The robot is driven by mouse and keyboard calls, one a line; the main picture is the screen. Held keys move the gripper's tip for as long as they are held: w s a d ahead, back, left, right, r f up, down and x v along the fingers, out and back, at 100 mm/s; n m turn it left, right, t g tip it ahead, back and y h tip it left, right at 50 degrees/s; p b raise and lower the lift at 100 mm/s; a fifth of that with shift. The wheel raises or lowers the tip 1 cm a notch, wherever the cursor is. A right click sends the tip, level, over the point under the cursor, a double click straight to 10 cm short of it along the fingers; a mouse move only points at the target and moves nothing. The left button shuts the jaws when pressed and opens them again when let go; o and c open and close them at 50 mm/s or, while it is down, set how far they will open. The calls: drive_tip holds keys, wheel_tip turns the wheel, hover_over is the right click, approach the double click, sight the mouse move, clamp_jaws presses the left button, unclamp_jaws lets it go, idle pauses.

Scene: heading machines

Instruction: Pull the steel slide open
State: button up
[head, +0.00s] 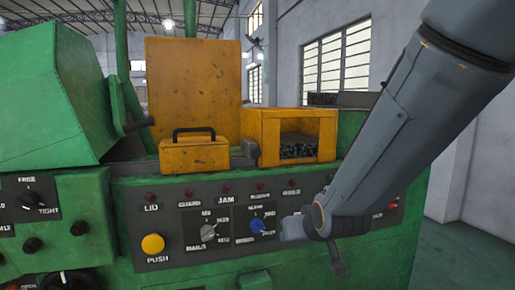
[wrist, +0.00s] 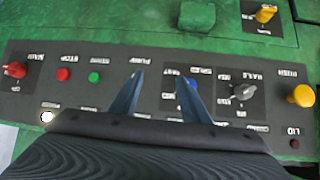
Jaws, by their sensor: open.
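I cannot pick out the steel slide for certain. A small grey metal part (head: 246,154) sits between the orange box with a black handle (head: 194,134) and the open-fronted orange housing (head: 270,135); I cannot tell whether it is the slide. My gripper (head: 290,228) is in front of the control panel, low and right of these parts, close to the blue knob (head: 262,226). In the wrist view my gripper (wrist: 160,78) is open and its fingers point at the panel, with nothing seen between them. The blue knob (wrist: 193,84) shows beside the right finger.
The dark control panel (head: 182,217) carries a yellow push button (head: 153,244), a grey selector knob (head: 208,232) and several red lamps. A green sloped cover (head: 50,95) stands at left. The wrist view shows the panel upside down, with a red knob (wrist: 15,69) and a green button (wrist: 94,77).

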drive_tip(key=w+a+r+t+y, duration=0.1)
drive_tip(key=w+a+r+t, duration=0.35)
drive_tip(key=r, duration=0.55)
drive_tip(key=n+t+y+p, duration=0.1)
drive_tip(key=t+y+p, duration=0.1)
drive_tip(key=t, duration=0.1)
approach(256, 152)
drive_tip(key=w, duration=0.3)
drive_tip(key=shift+a+p+x, duration=0.15)
drive_tip(key=shift+p+x, duration=0.2)
drive_tip(key=shift+x, duration=1.6)
drive_tip(key=shift+a+p+x, duration=0.2)
drive_tip(key=shift+p+x, duration=0.15)
drive_tip(key=shift+x, duration=1.6)
drive_tip(key=shift+s, duration=0.1)
clamp_jaws()
